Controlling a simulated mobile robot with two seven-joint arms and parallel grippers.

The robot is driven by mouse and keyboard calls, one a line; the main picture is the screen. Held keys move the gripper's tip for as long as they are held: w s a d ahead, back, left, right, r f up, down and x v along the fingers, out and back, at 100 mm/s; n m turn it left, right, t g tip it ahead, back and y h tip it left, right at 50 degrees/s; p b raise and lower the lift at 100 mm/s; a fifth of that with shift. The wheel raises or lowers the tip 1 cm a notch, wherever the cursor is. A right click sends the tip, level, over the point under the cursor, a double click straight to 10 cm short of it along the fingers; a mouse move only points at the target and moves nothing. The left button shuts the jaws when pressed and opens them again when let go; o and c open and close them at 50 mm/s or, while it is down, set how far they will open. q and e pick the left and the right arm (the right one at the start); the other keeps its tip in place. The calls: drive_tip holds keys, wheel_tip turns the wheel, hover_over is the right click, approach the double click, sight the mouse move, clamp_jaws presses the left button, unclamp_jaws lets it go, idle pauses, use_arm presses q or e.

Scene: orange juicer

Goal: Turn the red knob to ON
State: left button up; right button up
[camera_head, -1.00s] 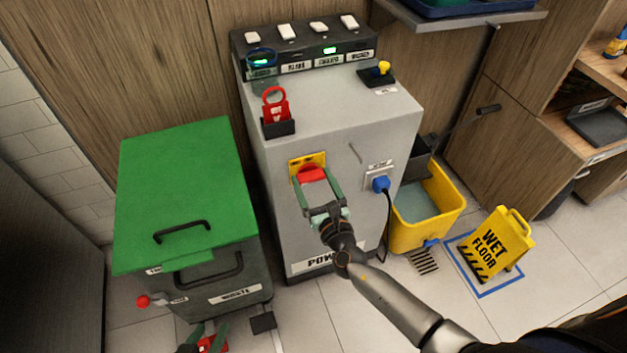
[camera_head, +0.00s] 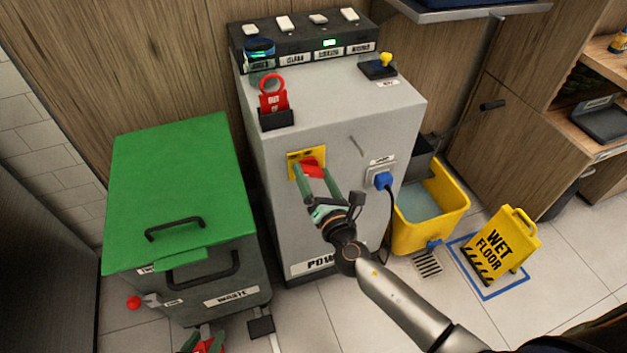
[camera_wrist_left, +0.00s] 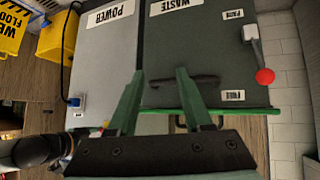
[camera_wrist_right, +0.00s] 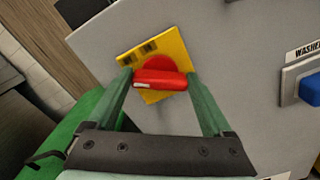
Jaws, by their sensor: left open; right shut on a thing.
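The red knob (camera_head: 311,165) sits on a yellow plate (camera_head: 293,163) on the front of the grey POWER cabinet (camera_head: 290,220). My right gripper (camera_head: 313,174) is shut on the knob, a finger on either side. In the right wrist view the knob (camera_wrist_right: 160,78) lies between the fingertips, with the yellow plate (camera_wrist_right: 178,50) behind it. The plate's markings are too small to read. In the head view the knob's bar is tilted. My left gripper (camera_head: 204,342) is low in front of the green-lidded bin, open and empty in the left wrist view (camera_wrist_left: 160,75).
The green-lidded WASTE bin (camera_head: 180,185) stands left of the cabinet. A blue plug (camera_head: 383,180) with a cable is right of the knob. A yellow bucket (camera_head: 440,225) and WET FLOOR sign (camera_head: 503,243) stand right.

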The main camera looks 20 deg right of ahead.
drive_tip(key=m+b, duration=0.1)
drive_tip(key=m, duration=0.2)
drive_tip(key=shift+f+b, duration=0.2)
drive_tip(key=shift+b, duration=0.1)
drive_tip(key=m+b, duration=0.1)
drive_tip(key=m, duration=0.1)
drive_tip(key=shift+m, duration=0.3)
drive_tip(key=m+b, duration=0.2)
drive_tip(key=m, duration=0.2)
drive_tip(key=shift+m, duration=0.3)
use_arm(q)
drive_tip(key=w+r+m+t+h, duration=0.1)
drive_tip(key=w+r+t, duration=0.3)
drive_tip(key=r, duration=0.5)
drive_tip(key=w+r+m+t+h, duration=0.1)
drive_tip(key=w+r+t, duration=0.3)
drive_tip(key=r, duration=0.6)
drive_tip(key=shift+a+m+t+h, duration=0.2)
drive_tip(key=shift+m+t+h, duration=0.25)
drive_tip(key=shift+t, duration=0.25)
use_arm(e)
drive_tip(key=shift+d+m, duration=0.1)
drive_tip(key=shift+m, duration=0.7)
drive_tip(key=o, duration=1.1)
drive_tip(key=shift+o, duration=0.2)
use_arm(q)
drive_tip(key=shift+s+y, duration=0.1)
drive_tip(key=shift+y, duration=0.15)
